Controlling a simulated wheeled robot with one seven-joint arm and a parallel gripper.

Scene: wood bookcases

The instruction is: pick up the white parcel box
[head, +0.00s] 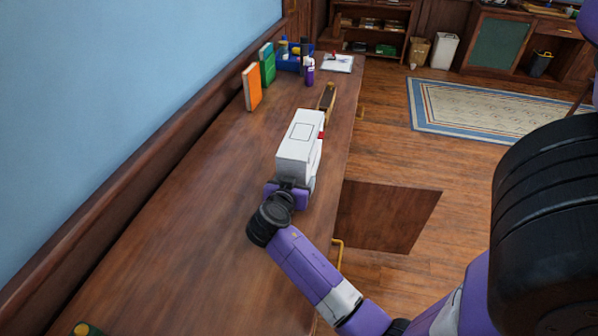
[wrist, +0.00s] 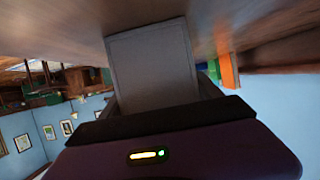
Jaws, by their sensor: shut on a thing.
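The white parcel box (head: 300,142) is at the right part of the long wooden counter in the head view. My gripper (head: 290,186) is at the box's near end and shut on it. In the wrist view the box (wrist: 152,65) fills the upper middle as a grey-white face, just beyond the dark edge of my gripper (wrist: 160,115). The fingertips are mostly hidden by the box and the gripper body. I cannot tell for certain whether the box touches the counter or is slightly above it.
On the wooden counter (head: 190,210), a brown wood-toned object (head: 327,97) lies just beyond the box. An orange book (head: 251,87), a green book (head: 267,68), a blue caddy (head: 290,58) and a purple bottle (head: 309,74) stand farther back.

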